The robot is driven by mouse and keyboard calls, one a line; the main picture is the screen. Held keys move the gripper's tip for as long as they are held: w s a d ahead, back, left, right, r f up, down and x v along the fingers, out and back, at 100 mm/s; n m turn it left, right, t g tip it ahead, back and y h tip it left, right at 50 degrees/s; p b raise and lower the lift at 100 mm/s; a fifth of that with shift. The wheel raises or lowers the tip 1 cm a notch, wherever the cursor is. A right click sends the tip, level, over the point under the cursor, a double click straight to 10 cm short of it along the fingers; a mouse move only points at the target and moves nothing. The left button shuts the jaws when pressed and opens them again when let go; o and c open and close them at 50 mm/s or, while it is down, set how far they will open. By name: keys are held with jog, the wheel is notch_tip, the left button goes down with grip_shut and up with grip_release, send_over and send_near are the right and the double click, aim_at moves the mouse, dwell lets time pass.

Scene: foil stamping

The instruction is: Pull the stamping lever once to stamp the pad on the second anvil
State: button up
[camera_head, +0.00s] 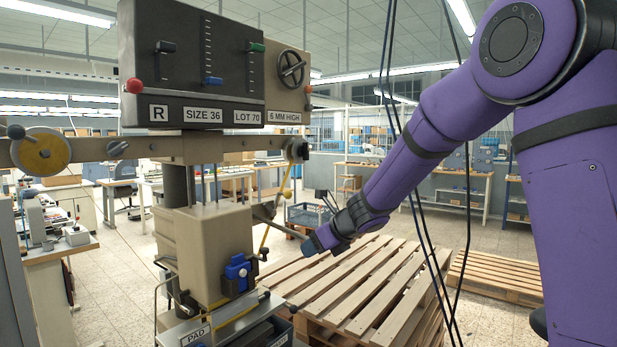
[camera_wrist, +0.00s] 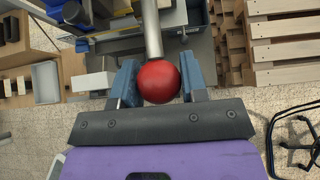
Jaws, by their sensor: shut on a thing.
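The stamping machine (camera_head: 207,246) stands left of centre in the head view, with a dark panel (camera_head: 192,60) marked R, SIZE 36, LOT 70 and 6 MM HIGH. Its stamping lever shows in the wrist view as a grey rod (camera_wrist: 153,32) ending in a red ball knob (camera_wrist: 158,82). My gripper (camera_head: 312,245) is at the machine's right side. In the wrist view my gripper (camera_wrist: 158,88) is shut on the red knob, with one blue finger on each side. A PAD label (camera_head: 195,336) shows at the machine's bottom. I cannot make out the second anvil or its pad.
A stack of wooden pallets (camera_head: 345,285) stands right behind my gripper, with another pallet (camera_head: 495,277) farther right. Dark cables (camera_head: 415,200) hang in front of the pallets. A workbench (camera_head: 60,255) stands at the left. Open floor (camera_head: 120,280) lies between bench and machine.

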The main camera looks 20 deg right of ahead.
jog(key=shift+f, duration=0.1)
dwell(0.3)
jog(key=shift+w+a+f, duration=0.1)
jog(key=shift+w+f, duration=0.05)
jog(key=shift+f, duration=0.6)
jog(key=shift+r, duration=0.15)
jog(key=shift+s+d+r, duration=0.1)
jog(key=shift+s+r, duration=0.05)
jog(key=shift+r, duration=1.05)
jog(key=shift+s+d+r, duration=0.1)
jog(key=shift+r, duration=2.4)
jog(key=shift+w+a+r, duration=0.1)
jog(key=shift+w+r, duration=0.1)
jog(key=shift+r, duration=1.4)
jog(key=w+a+r, duration=0.2)
jog(key=w+r, duration=0.1)
jog(key=r, duration=0.5)
jog(key=shift+a+r, duration=0.15)
jog(key=shift+r, duration=0.15)
